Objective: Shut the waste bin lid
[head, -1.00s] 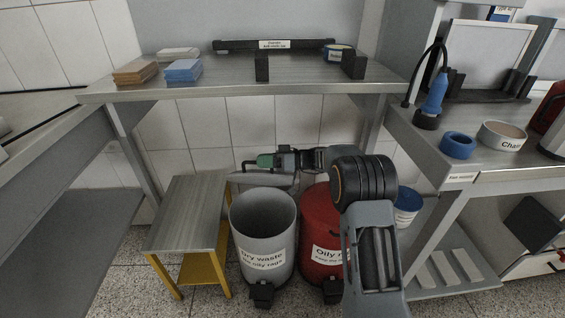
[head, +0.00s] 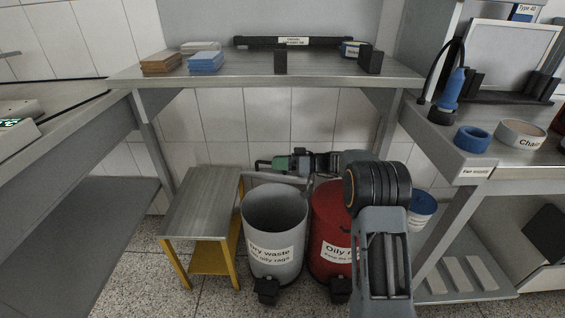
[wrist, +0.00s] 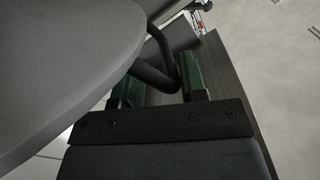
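The grey waste bin (head: 274,222), labelled "Dry waste, no oily rags", stands open on the floor, its inside visible. Its grey lid (head: 272,178) shows as a thin strip behind the rim; in the wrist view a large grey disc, likely this lid (wrist: 65,60), fills the left side. My gripper (head: 262,165) is behind and above the bin, level with the raised lid. In the wrist view its green fingertips (wrist: 160,88) are apart, with a dark bent bar (wrist: 152,75) between them. Contact with the bar cannot be told.
A red bin (head: 325,225) labelled as oily stands right of the grey bin, partly hidden by my arm. A stool (head: 205,205) with yellow legs stands close on the left. A workbench (head: 225,83) is above and behind; a side bench (head: 490,163) is at right.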

